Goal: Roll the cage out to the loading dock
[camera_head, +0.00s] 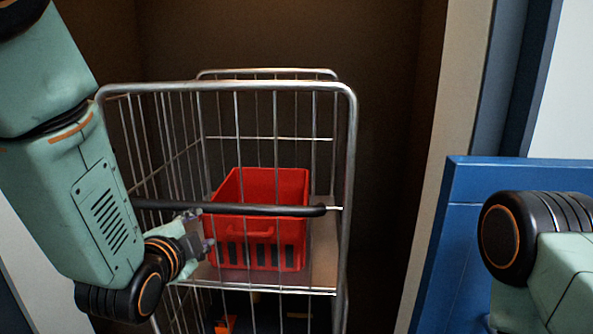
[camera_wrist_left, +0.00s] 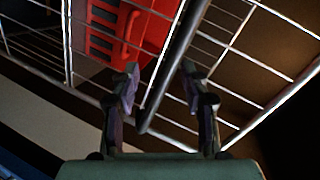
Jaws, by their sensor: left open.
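The wire cage (camera_head: 351,150) stands in front of me in a dark recess. A black handle bar (camera_head: 270,210) runs across its near side. A red crate (camera_head: 290,186) sits on the cage's shelf behind the bar. My left gripper (camera_head: 203,230) is at the bar's left half, just below it. In the left wrist view the gripper (camera_wrist_left: 160,80) is open, with the bar (camera_wrist_left: 176,68) passing between or just beyond its fingers; contact cannot be told. My right arm shows at the right edge, but its gripper is out of view.
A blue panel (camera_head: 500,180) stands at the right, beside a pale door frame (camera_head: 445,130). Dark walls (camera_head: 390,120) enclose the cage at the back and right. An orange object (camera_head: 226,323) lies low in the cage.

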